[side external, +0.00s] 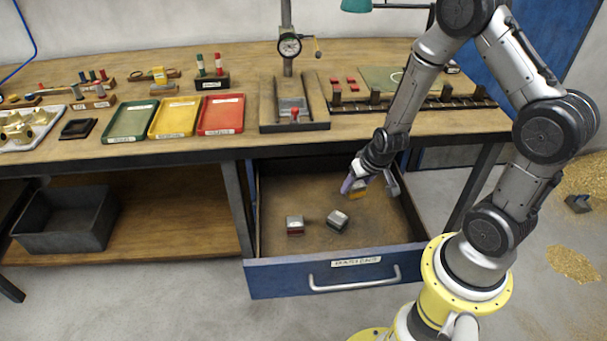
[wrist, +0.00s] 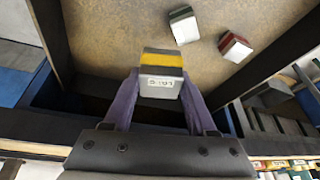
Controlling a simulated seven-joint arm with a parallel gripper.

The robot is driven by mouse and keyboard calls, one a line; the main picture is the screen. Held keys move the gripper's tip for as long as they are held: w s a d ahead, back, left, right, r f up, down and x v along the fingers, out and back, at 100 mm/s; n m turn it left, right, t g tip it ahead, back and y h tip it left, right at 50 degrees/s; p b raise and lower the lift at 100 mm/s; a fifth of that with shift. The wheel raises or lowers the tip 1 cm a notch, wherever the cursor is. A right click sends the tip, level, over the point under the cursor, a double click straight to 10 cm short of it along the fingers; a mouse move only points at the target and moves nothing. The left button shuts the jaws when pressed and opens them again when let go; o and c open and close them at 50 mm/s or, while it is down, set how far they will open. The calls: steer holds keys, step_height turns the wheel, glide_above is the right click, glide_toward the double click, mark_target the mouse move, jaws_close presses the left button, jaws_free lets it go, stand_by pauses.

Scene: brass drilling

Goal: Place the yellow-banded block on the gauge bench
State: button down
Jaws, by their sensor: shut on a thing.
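The yellow-banded block (side external: 359,192) is low inside the open drawer, at its back right. In the wrist view the block (wrist: 161,74) shows a yellow band and a white marked face between the two fingers. My gripper (side external: 369,186) is shut on it, with a finger on either side; the gripper also shows in the wrist view (wrist: 160,96). I cannot tell whether the block touches the drawer floor. The wooden bench (side external: 375,122) stands above and behind the drawer. A dial gauge stand (side external: 265,127) with a dark base is on it.
A red-banded block (side external: 295,226) and a green-banded block (wrist: 184,25) lie in the drawer (side external: 278,190), left of my gripper. Green, yellow and red trays (side external: 221,114) stand left of the gauge. A rack with several posts (side external: 412,104) is right of it. The bench front overhangs the drawer's back.

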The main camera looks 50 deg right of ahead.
steer(key=w+a+r+n+y, duration=0.1)
steer(key=w+a+r+n, duration=0.3)
steer(key=w+a, duration=0.3)
steer(key=a+n, duration=0.1)
steer(key=a, duration=0.3)
steer(key=shift+w+r+n+y, duration=0.2)
steer(key=shift+w+n+y, duration=0.1)
steer(key=shift+n+y, duration=0.1)
steer(key=shift+s+d, duration=0.1)
